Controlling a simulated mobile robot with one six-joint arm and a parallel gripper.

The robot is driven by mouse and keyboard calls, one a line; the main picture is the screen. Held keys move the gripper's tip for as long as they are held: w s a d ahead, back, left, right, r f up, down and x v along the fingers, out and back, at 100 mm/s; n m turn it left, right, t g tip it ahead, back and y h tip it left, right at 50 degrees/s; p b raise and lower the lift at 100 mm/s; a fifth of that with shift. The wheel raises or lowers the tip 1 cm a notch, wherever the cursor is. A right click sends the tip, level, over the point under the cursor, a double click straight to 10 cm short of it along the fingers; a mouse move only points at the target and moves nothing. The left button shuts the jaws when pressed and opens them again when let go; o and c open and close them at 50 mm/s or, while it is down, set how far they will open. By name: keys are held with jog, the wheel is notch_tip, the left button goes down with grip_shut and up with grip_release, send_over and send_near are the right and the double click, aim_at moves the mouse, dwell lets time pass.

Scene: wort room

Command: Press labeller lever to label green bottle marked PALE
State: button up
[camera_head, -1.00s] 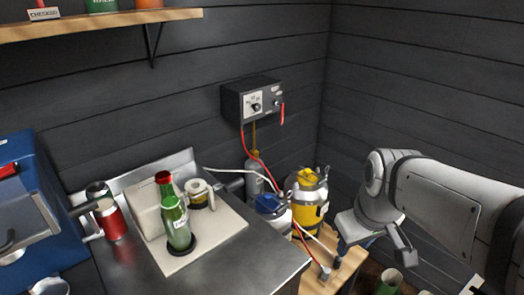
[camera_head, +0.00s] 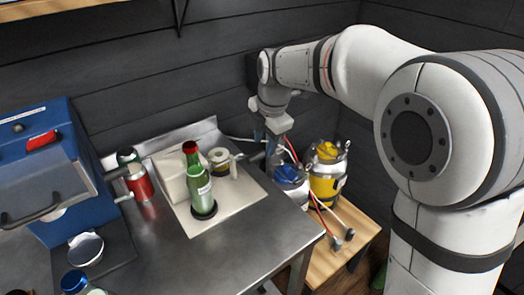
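The labeller is a cream base plate (camera_head: 238,204) with a cream block and a pale roll (camera_head: 219,158), standing on the steel counter. A green bottle (camera_head: 199,187) stands upright on a dark round seat on this plate. A red tip shows above it; I cannot tell whether it is the bottle's top or a part behind. No PALE marking is readable. A grey bar (camera_head: 248,156) at the plate's right side may be the lever; its far end is unclear. My gripper (camera_head: 268,138) points down behind and right of the labeller, apart from it. Its fingers are too small to judge.
A blue machine (camera_head: 62,205) with a red switch and a red can (camera_head: 139,184) stand left. A yellow tank (camera_head: 325,180) and a blue-topped vessel (camera_head: 288,175) with hoses stand right, near my gripper. The front counter (camera_head: 220,262) is clear.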

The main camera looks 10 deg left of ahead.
aim_at(264, 150)
jog(key=f, duration=0.5)
jog(key=shift+w+a, duration=0.35)
jog(key=shift+a, duration=0.05)
grip_shut()
